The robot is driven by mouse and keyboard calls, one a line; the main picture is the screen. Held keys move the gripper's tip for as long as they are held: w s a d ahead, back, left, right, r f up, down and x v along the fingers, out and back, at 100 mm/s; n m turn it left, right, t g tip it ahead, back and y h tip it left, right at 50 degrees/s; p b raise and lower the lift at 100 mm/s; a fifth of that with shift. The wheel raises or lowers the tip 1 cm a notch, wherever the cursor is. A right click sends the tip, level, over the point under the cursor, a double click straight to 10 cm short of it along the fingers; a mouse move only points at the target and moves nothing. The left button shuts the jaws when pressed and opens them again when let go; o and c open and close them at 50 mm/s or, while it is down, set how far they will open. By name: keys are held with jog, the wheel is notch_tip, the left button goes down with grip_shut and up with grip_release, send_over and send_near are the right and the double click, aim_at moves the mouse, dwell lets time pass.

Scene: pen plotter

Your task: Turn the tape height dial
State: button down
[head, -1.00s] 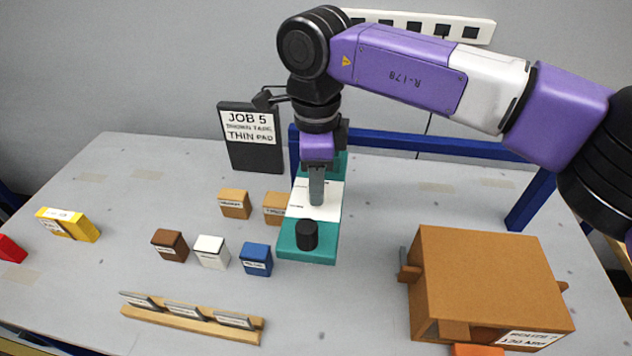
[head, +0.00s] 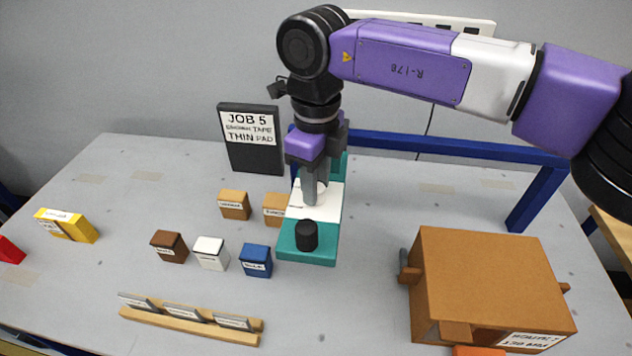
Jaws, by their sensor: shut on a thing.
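A teal device (head: 290,252) stands on the table with a white plate (head: 329,207) on top and a black round knob (head: 306,235) at its front end. My gripper (head: 310,200) points down over the white plate, behind the black knob and apart from it. Its fingers are shut on a small pale dial (head: 322,187), which shows only in part beside them. The fingers hide most of the dial and its marks, so its setting cannot be read.
A dark sign (head: 252,158) reads "JOB 5, BROWN TAPE, THIN PAD". Small brown, white and blue blocks (head: 256,260) and tan boxes (head: 234,204) stand left of the device. A wooden rack (head: 190,327) lies in front.

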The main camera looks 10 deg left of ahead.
jog(key=c, duration=1)
grip_release()
jog(key=shift+r, duration=0.1)
notch_tip(320, 180, up, 8)
jog(key=shift+f+b, duration=0.15)
jog(key=shift+b, duration=0.3)
jog(key=shift+a, duration=0.1)
